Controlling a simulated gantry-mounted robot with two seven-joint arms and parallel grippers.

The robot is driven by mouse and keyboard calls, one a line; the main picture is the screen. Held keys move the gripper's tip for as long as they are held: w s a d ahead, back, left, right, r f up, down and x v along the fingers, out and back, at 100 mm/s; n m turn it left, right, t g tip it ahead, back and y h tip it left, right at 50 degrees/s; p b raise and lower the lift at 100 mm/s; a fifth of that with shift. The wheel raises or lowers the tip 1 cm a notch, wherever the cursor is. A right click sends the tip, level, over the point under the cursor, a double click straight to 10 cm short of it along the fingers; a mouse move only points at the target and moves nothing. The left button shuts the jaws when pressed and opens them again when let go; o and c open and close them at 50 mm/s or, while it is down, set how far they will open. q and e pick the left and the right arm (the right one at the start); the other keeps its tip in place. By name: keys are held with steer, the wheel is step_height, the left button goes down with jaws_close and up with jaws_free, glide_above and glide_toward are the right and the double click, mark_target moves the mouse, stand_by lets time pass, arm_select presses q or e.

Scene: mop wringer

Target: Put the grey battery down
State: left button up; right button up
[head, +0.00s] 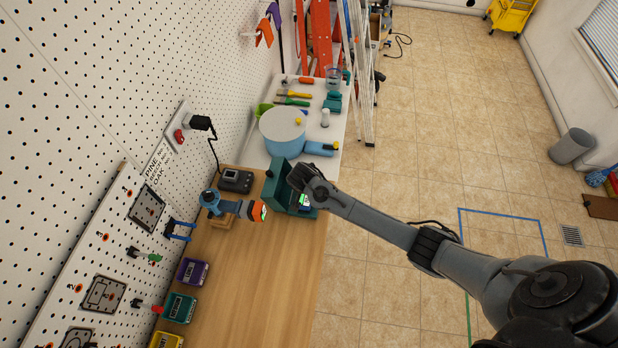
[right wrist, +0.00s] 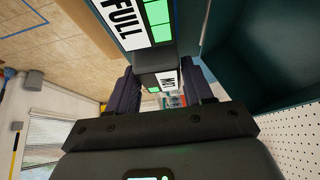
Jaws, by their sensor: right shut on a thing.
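The grey battery (right wrist: 150,57) is between the fingers of my right gripper (right wrist: 163,88) in the right wrist view. It carries a white label reading "FULL" and green bars. In the head view, my right gripper (head: 302,180) is at a teal box (head: 272,182) on the wooden bench, and a small part of the battery (head: 304,201) shows its green and white label. Teal walls (right wrist: 262,50) rise close beside the battery in the right wrist view. I cannot tell whether the battery touches the box. My left gripper is not in view.
A blue and orange power tool (head: 233,207) and a black charger (head: 236,180) are left of the box on the bench (head: 255,285). Purple and teal bins (head: 192,271) line the pegboard. A blue pot (head: 283,132) stands behind. The bench's near part is clear.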

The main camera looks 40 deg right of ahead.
steer(key=shift+f, duration=0.1)
steer(key=shift+f, duration=0.25)
steer(key=o, duration=1)
